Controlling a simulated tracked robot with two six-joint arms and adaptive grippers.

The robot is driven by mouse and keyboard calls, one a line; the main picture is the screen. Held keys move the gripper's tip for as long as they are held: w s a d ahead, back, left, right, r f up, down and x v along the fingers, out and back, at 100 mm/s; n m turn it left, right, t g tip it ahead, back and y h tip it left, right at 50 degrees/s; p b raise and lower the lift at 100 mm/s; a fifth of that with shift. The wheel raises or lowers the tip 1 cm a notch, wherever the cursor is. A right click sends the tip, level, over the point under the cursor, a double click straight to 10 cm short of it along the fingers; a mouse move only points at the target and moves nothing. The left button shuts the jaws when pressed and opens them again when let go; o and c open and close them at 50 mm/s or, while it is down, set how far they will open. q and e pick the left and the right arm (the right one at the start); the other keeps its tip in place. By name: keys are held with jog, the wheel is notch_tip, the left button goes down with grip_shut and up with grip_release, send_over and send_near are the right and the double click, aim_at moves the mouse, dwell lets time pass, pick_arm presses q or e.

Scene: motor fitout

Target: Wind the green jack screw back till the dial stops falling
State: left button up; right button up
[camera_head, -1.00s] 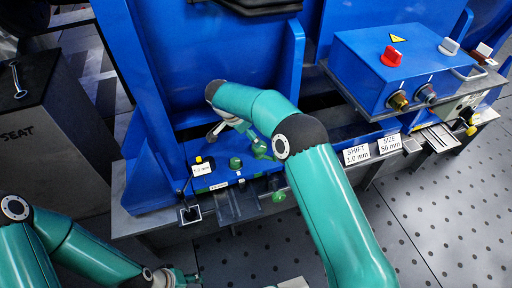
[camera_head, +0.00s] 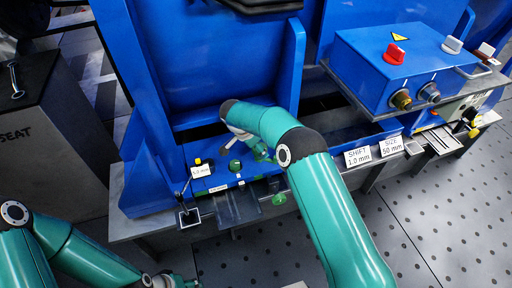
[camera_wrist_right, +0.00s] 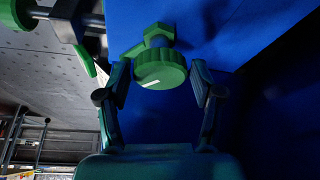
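In the right wrist view, a green ribbed knob (camera_wrist_right: 160,72) with a white mark stands on a green hex piece against a blue face. My right gripper (camera_wrist_right: 160,80) is open, one finger on each side of this knob, with narrow gaps seeming to show. In the head view my right arm mostly hides that gripper. Green knobs there include one on the blue ledge (camera_head: 235,166) and one at the front edge (camera_head: 279,199); I cannot tell which is the jack screw. My left gripper (camera_head: 178,282) is at the bottom edge, its opening unclear. No dial face is readable.
A blue control box (camera_head: 400,65) overhangs the bench. The perforated floor at the front is clear.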

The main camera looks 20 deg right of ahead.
jog(key=c, duration=0.5)
jog(key=shift+a, duration=0.3)
jog(key=shift+c, duration=0.9)
jog(key=shift+d, duration=0.25)
